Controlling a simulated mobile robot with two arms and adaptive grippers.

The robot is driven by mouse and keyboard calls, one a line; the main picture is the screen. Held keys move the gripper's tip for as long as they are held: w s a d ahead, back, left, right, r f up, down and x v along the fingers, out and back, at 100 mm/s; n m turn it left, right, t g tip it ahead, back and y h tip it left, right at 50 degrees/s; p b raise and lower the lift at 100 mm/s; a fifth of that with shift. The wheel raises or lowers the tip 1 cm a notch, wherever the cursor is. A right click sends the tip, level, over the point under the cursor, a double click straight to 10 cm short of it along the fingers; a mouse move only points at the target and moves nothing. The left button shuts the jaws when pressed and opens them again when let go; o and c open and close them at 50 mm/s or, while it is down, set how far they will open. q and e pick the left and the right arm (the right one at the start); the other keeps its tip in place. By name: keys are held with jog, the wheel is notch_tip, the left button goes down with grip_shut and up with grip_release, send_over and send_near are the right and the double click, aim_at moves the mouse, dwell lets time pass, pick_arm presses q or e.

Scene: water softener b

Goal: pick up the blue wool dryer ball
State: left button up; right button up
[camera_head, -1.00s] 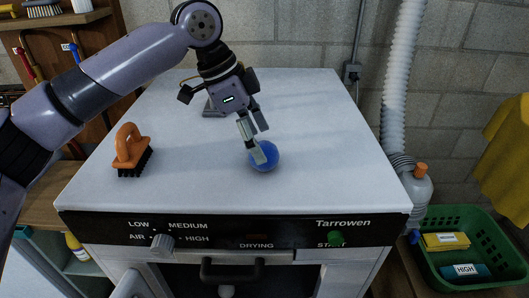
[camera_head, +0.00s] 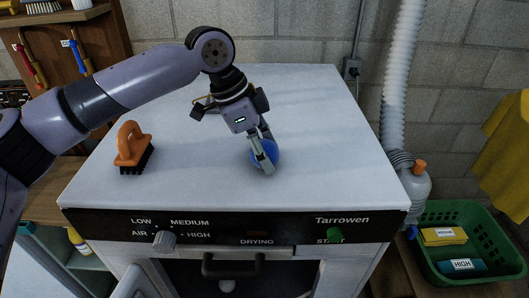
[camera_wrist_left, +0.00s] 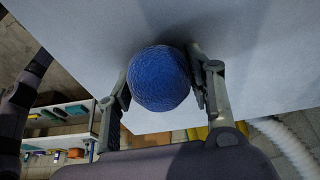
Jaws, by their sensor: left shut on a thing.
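The blue wool dryer ball (camera_head: 273,152) is on the white top of the dryer (camera_head: 210,180), near its front middle. My left gripper (camera_head: 264,158) reaches down to it from above and is shut on it. In the left wrist view the ball (camera_wrist_left: 160,78) sits between the two fingers of the left gripper (camera_wrist_left: 163,92), one on each side. I cannot tell whether the ball is clear of the dryer top. My right gripper is not in view.
An orange-handled brush (camera_head: 132,148) stands on the dryer top to the left. A green basket (camera_head: 470,215) and a white hose (camera_head: 400,80) are at the right. The rest of the top is clear.

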pick_arm(q)
jog(key=c, duration=0.5)
jog(key=shift+o, duration=0.2)
jog(key=shift+r, duration=0.1)
